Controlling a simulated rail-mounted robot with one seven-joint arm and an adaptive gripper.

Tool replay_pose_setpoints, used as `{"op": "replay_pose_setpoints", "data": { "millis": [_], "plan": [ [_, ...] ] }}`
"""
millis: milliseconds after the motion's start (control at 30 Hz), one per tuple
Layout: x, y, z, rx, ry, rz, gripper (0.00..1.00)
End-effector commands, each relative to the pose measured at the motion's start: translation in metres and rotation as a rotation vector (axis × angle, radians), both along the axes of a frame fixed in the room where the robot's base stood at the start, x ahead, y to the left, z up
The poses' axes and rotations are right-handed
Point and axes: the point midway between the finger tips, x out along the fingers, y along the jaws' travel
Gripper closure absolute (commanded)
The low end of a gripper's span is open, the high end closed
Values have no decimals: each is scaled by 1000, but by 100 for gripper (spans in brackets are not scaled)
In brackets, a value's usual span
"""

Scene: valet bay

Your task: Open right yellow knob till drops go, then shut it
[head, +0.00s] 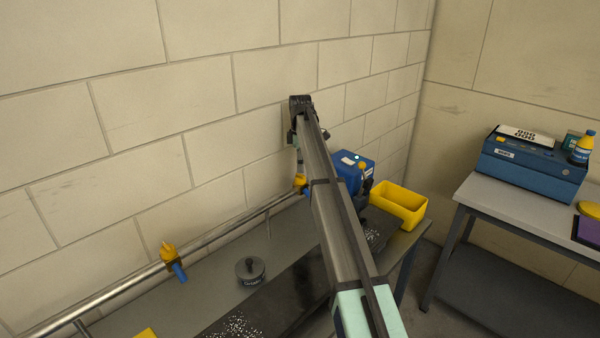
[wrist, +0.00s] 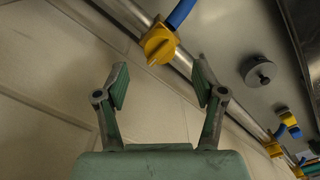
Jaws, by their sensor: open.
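Yellow knobs sit on a metal pipe (head: 125,284) along the wall. The right yellow knob (head: 300,180) shows beside my arm, partly hidden; in the wrist view it is the large yellow knob (wrist: 158,43) with a blue piece behind it. The left yellow knob (head: 168,252), with a blue spout, sits farther down the pipe. My gripper (head: 307,137) is above the right knob. In the wrist view its two fingers (wrist: 160,82) are apart and empty, with the knob just beyond the gap, not touched. No drops can be made out at the knob.
A grey lidded pot (head: 250,271) stands on the bench below the pipe. A dark tray (head: 290,297) bears white specks. A blue box (head: 346,164) and yellow bin (head: 400,205) stand at the bench's far end. A side table (head: 478,190) holds a blue case (head: 530,172).

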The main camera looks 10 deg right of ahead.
Motion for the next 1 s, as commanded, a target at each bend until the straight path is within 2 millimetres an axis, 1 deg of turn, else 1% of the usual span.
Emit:
{"op": "replay_pose_setpoints", "data": {
  "millis": [100,200,300,500,767,800,867,900,933,1000],
  "plan": [
    [-1,0,-20,0,2,0,31],
    [-1,0,-34,0,1,0,31],
    [0,0,-45,0,0,0,31],
    [0,0,-56,0,-1,0,31],
    [0,0,-57,0,-1,0,31],
    [0,0,-57,0,-1,0,45],
    [0,0,-57,0,-1,0,66],
    [0,0,-56,0,-1,0,80],
    [0,0,-56,0,-1,0,91],
    [0,0,-57,0,0,0,91]
  ]
}}
